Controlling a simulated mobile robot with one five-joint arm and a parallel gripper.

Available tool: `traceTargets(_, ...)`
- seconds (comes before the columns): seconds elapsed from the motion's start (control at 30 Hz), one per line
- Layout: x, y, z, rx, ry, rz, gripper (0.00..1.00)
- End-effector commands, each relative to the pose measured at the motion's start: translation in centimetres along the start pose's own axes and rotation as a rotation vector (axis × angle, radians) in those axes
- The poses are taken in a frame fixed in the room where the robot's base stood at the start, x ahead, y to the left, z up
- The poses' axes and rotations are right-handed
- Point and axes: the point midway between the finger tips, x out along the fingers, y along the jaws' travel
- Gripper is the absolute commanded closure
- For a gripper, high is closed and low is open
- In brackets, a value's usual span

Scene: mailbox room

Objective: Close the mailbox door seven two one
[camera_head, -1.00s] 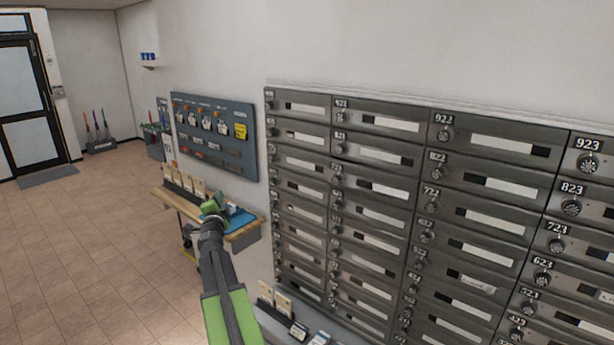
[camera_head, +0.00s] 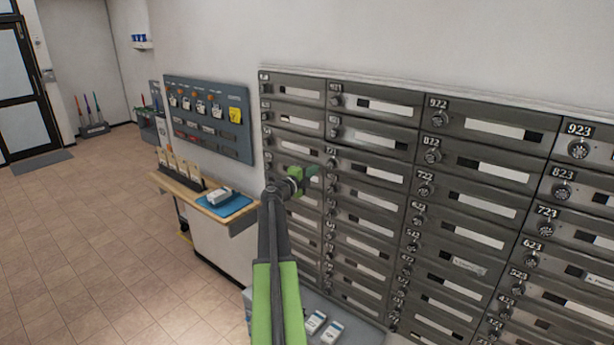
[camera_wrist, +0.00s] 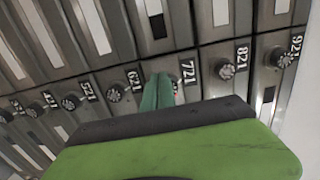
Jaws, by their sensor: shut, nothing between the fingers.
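Mailbox door 721 (camera_head: 372,172) is in the second column of the grey mailbox wall, third row down. It looks flush with its neighbours in the head view. In the wrist view, door 721 (camera_wrist: 168,42) is turned sideways, with its label beside my fingertips. My gripper (camera_head: 312,172) has green fingers that are shut and empty. They are at the lock side of door 721, and they hide most of its knob. In the wrist view, my gripper (camera_wrist: 158,88) is in front of the door's label end; I cannot tell if it touches.
Doors 821 (camera_wrist: 227,52) and 621 (camera_wrist: 112,60) flank door 721. A wooden shelf (camera_head: 187,190) with cards and a blue mat (camera_head: 240,204) stands left of the mailboxes. A grey ledge (camera_head: 350,325) with small boxes lies below. The tiled floor at left is clear.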

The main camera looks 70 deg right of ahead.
Motion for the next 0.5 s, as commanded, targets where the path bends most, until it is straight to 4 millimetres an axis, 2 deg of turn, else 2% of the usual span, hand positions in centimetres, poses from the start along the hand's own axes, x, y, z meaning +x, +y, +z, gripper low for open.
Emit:
traceTargets(0.03, 1.4, 0.0, 0.2, 0.000, 0.001, 0.000, 1.00)
traceTargets(0.2, 4.2, 0.0, 0.1, 0.000, 0.000, 0.000, 1.00)
traceTargets(0.33, 5.3, 0.0, 0.1, 0.000, -0.001, 0.000, 1.00)
traceTargets(0.5, 5.7, 0.0, 0.0, 0.000, -0.001, 0.000, 1.00)
